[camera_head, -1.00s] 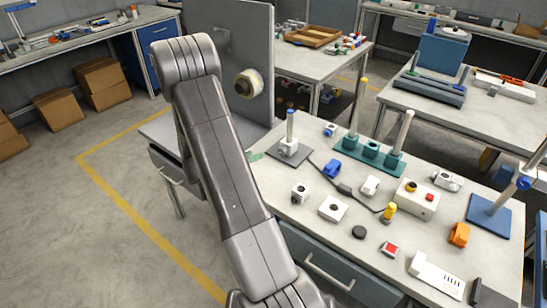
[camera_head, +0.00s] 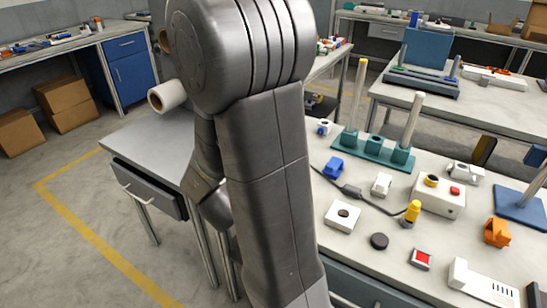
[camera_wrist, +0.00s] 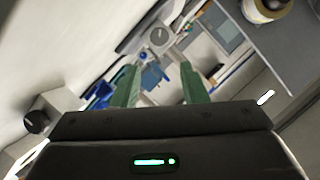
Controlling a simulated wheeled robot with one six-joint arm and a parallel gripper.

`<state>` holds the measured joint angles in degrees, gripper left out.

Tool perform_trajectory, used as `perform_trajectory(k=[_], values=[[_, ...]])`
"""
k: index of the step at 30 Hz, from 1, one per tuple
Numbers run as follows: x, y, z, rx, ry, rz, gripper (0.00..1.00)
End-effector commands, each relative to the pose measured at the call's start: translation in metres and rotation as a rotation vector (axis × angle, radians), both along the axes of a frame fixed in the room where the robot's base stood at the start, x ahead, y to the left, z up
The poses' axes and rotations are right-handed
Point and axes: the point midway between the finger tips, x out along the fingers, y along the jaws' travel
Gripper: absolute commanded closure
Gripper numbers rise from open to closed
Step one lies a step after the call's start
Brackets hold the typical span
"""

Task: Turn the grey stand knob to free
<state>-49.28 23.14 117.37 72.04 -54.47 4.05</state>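The grey stand is not clearly seen in the head view, where my arm covers much of the left and middle. In the wrist view, a small grey round part (camera_wrist: 158,37) lies beyond the fingertips among pale and blue things. I cannot tell whether it is the stand's knob. My gripper (camera_wrist: 160,78) shows two green fingers spread apart, with nothing held between them. A blue thing (camera_wrist: 152,76) shows in the gap, farther off. My gripper is hidden in the head view.
A white roll (camera_head: 168,95) shows left of my arm, by a grey table (camera_head: 140,140). A reel (camera_wrist: 264,8) shows at the wrist view's top right. A black knob (camera_wrist: 36,122) is at its left. The bench right of my arm holds a teal rack (camera_head: 373,151) and several small devices.

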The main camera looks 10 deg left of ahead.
Motion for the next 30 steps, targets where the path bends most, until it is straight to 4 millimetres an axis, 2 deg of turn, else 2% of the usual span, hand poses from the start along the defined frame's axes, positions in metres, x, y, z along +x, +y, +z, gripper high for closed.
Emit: perform_trajectory(k=[15,21,30], values=[[0.097,-0.009,-0.03,-0.003,0.002,-0.004,0.61],[0.115,-0.01,-0.035,-0.004,0.002,-0.002,0.61],[0.118,-0.01,-0.036,-0.002,0.002,-0.001,0.61]])
